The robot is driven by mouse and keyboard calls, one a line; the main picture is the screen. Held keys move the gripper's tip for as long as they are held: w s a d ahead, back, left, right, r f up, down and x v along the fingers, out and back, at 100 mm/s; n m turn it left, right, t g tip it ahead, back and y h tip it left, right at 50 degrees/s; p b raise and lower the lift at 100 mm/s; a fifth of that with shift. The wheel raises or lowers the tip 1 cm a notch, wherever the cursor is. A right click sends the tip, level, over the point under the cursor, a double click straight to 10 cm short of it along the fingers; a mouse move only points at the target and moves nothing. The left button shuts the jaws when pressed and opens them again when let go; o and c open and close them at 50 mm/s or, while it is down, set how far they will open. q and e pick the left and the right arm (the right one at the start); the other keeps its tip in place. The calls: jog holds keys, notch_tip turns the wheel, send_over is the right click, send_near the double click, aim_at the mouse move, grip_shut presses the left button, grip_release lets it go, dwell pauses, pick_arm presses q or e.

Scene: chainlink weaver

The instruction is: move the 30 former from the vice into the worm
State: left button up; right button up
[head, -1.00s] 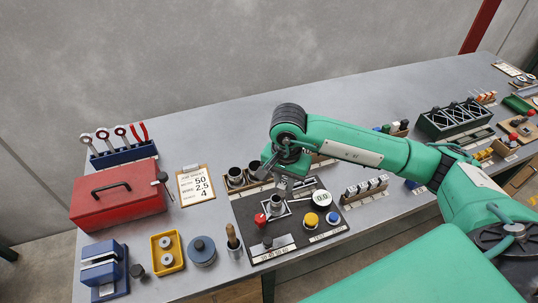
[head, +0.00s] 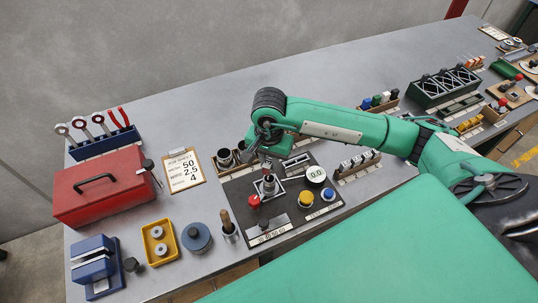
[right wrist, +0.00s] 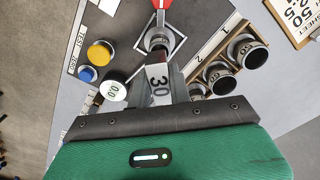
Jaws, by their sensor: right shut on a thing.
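The 30 former (right wrist: 158,84) shows in the right wrist view as a pale metal block marked 30. My right gripper (head: 268,152) is shut on it, and its grey fingers show in the right wrist view. In the head view the gripper points down over a dark panel. Just below it is an upright metal cylinder (head: 268,186) in a square pale frame, which seems to be the worm; I cannot tell whether the former touches it. The likely vice is the blue clamp (head: 92,262) at the front left. My left gripper is not in view.
On the panel around the cylinder are a red knob (head: 254,202), a yellow button (head: 306,199), a blue button (head: 328,194) and a 0.0 dial (head: 316,174). Metal cups (right wrist: 220,78) stand in a rack close by. A red toolbox (head: 100,187) is left of the job sheet (head: 183,170).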

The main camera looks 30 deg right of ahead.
jog(key=shift+f, duration=0.55)
notch_tip(320, 180, down, 3)
jog(key=b, duration=0.3)
jog(key=shift+r, duration=0.2)
jog(key=shift+f+b, duration=0.75)
jog(key=shift+b, duration=0.2)
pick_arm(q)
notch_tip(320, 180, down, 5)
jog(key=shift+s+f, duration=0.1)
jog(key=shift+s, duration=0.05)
pick_arm(e)
jog(key=o, duration=1)
jog(key=shift+c, duration=0.2)
jog(key=shift+r, duration=0.15)
